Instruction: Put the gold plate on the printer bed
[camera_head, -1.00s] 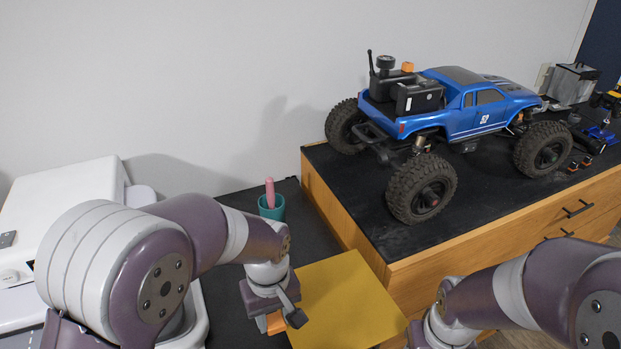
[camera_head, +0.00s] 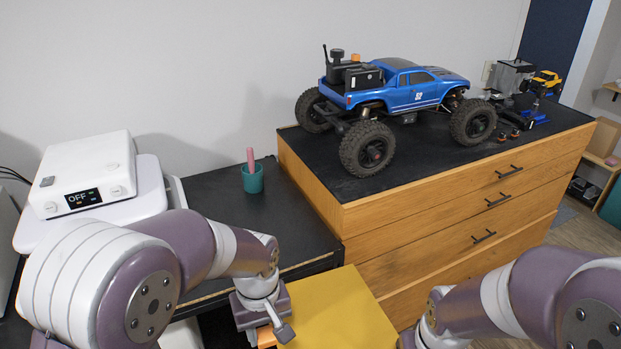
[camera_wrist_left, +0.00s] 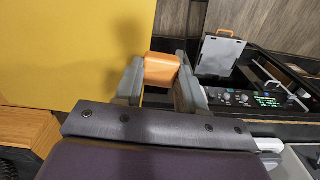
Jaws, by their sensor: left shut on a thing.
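The gold plate (camera_head: 335,312) is a flat square sheet with an orange tab, held off the front of the dark counter at the bottom of the head view. It fills the upper left of the left wrist view (camera_wrist_left: 70,50). My left gripper (camera_head: 270,328) is shut on the plate's orange tab (camera_wrist_left: 160,69), which shows between its fingers. My right arm reaches in at lower right; its fingers are out of frame. I cannot identify the printer bed for sure. A grey panel with an orange tab (camera_wrist_left: 220,55) stands at a dark machine in the wrist view.
A white box reading OFF (camera_head: 85,180) sits on a white base at left. A teal cup (camera_head: 253,180) with a pink stick stands on the dark counter (camera_head: 285,222). A wooden drawer cabinet (camera_head: 440,225) bearing a blue truck (camera_head: 408,90) rises beside the plate.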

